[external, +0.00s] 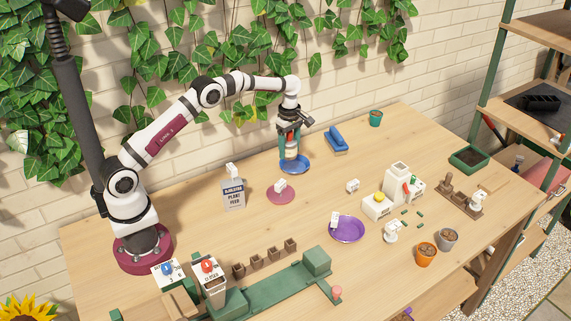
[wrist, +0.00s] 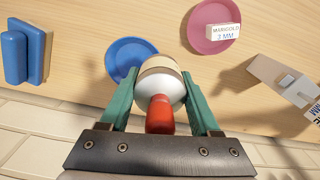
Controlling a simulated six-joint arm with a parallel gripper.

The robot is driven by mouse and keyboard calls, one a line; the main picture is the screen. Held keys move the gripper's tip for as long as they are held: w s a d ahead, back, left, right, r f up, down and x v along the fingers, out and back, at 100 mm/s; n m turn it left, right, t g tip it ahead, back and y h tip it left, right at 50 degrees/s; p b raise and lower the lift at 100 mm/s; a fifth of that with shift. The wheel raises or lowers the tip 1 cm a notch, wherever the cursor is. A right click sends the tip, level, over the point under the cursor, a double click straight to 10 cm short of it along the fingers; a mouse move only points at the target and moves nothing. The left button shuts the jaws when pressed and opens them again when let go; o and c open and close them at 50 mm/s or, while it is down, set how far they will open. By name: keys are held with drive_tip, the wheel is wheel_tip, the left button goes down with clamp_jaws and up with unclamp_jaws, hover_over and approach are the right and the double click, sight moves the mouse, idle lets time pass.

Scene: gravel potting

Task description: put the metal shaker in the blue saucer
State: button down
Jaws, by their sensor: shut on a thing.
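The metal shaker, with a cream band and a red end, sits between my gripper's green fingers in the wrist view (wrist: 160,70). My gripper (wrist: 158,92) is shut on it. In the external view the gripper (external: 290,140) points down at the back of the table, with the shaker (external: 292,152) upright between its fingers. The blue saucer (external: 301,168) is directly beneath; in the wrist view the saucer (wrist: 120,54) is partly hidden behind the shaker. I cannot tell whether the shaker's base touches the saucer.
A pink saucer (external: 281,198) with a small white labelled block stands in front, near the plant feed box (external: 233,194). A blue object (external: 336,140) lies to the right of the blue saucer. A purple saucer (external: 347,231) is farther forward. Bare table lies between them.

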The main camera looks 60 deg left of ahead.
sight(287, 147)
drive_tip(key=a+f, duration=0.1)
drive_tip(key=w+a+f, duration=0.1)
drive_tip(key=a, duration=0.1)
wheel_tip(287, 147, down, 4)
drive_tip(key=shift+w+f, duration=0.1)
